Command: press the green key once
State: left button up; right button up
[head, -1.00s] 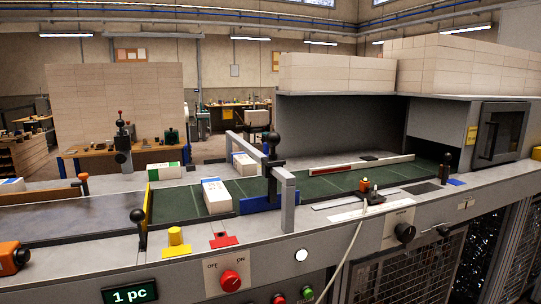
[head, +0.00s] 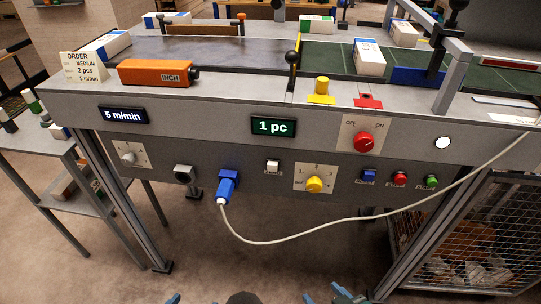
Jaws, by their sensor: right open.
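The green key (head: 431,181) is a round green button at the right end of a row on the lower front panel of the bench. The red button (head: 400,178) and the blue button (head: 368,176) sit to its left. My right gripper (head: 342,294) shows only in part at the bottom edge, open, well below the green key and to its left, apart from the panel. A small blue bit of my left gripper (head: 172,298) shows at the bottom edge; its jaws are mostly out of frame. Nothing covers the green key.
A pale cable hangs from a blue plug (head: 227,183) and passes close below the buttons. A yellow knob (head: 314,185) and a red OFF/ON switch (head: 364,140) are on the panels. The display (head: 273,127) reads 1 pc. A wire cage (head: 475,235) stands lower right.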

aim_at(432, 181)
jog(key=z, duration=1.4)
